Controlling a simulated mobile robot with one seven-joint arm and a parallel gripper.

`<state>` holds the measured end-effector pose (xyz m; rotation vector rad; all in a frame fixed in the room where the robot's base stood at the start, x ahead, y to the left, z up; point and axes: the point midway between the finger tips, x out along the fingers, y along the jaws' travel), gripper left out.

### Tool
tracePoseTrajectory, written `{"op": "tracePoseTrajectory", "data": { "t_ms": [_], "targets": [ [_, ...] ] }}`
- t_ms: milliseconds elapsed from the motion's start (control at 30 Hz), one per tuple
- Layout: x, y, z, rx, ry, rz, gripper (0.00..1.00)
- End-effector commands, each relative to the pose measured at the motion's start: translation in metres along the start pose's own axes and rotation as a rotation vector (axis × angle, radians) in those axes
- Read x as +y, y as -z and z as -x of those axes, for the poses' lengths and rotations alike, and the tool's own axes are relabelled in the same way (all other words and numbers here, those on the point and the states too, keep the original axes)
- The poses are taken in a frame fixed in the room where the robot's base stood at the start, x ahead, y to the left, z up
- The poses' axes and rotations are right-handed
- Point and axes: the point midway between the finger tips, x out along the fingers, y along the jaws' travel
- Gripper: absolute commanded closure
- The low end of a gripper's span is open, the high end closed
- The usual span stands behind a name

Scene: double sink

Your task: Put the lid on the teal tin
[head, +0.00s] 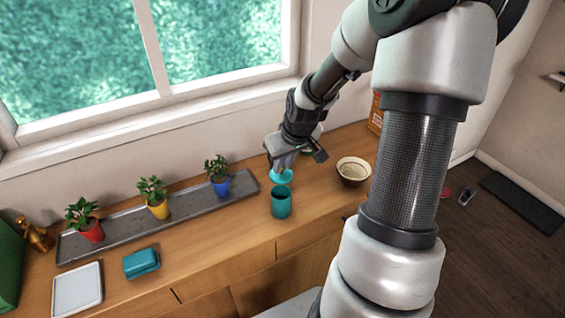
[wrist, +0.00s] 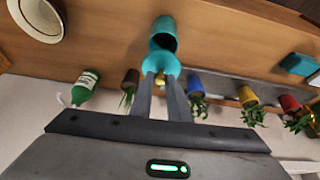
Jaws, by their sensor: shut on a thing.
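The teal tin (head: 281,203) stands upright on the wooden counter near its front edge, and its open top faces up. It also shows in the wrist view (wrist: 164,30), with a dark inside. My gripper (head: 281,168) is shut on the lighter teal lid (head: 282,177), which is behind the tin in the head view. In the wrist view the lid (wrist: 160,60) is at the tips of my gripper (wrist: 160,78) and overlaps the tin's rim in the picture. A small yellow bit shows between the fingers. I cannot tell the exact gap between lid and tin.
A long grey tray (head: 130,224) holds red, yellow and blue potted plants left of the tin. A teal box (head: 141,263) and a pale tray (head: 77,290) lie front left. A bowl (head: 353,170) stands to the right. A green bottle (wrist: 85,88) and brown pot (wrist: 130,78) are near my gripper.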

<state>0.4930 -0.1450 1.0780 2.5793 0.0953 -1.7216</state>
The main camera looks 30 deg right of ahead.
Motion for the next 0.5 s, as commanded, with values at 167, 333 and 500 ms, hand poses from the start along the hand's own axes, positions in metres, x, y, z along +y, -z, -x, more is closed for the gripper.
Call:
{"op": "tracePoseTrajectory", "data": {
  "t_ms": [167,333,500],
  "targets": [
    [0.0,-0.004,-0.009,0.0,0.0,0.0,1.0],
    [0.0,-0.009,-0.022,0.0,0.001,0.0,1.0],
    [0.0,-0.016,-0.038,-0.001,0.001,0.0,1.0]
  ]
}}
